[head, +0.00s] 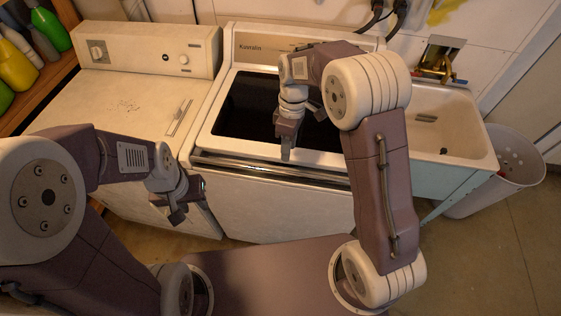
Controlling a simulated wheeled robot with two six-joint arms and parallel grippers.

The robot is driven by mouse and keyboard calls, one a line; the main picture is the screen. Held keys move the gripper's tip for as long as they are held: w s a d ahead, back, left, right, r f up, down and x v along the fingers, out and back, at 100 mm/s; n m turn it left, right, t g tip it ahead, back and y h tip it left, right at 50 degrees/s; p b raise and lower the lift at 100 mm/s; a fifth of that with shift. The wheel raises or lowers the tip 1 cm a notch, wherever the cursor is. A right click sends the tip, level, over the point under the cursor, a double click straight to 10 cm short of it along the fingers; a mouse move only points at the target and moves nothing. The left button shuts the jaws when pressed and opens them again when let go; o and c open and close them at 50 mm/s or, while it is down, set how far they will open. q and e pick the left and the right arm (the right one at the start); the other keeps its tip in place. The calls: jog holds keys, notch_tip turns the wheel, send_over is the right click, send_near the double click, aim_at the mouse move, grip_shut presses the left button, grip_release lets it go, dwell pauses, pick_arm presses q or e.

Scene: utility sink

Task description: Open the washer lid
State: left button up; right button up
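I cannot tell whether this is dark glass or an open tub. A second white machine with knobs (130,105) stands to its left, its flat top down. My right gripper (287,146) points down over the front part of the dark area, near the front rim; contact is unclear. My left gripper (178,212) hangs in front of the left machine, near the gap between the two machines, apparently empty. The finger gap of both grippers is unclear.
A utility sink (445,135) adjoins on the right, with a brass faucet (440,58) behind it. A white perforated bin (510,165) stands beyond. A wooden shelf with bottles (18,65) is at the far left. Floor shows at the lower right.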

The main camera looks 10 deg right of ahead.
jog(key=shift+n, duration=0.9)
jog(key=f, duration=0.3)
jog(key=a+f+p, duration=0.1)
jog(key=f, duration=0.2)
jog(key=s+a+f, duration=0.1)
jog(key=f, duration=0.2)
jog(key=shift+a, duration=0.1)
grip_shut()
dwell(0.4)
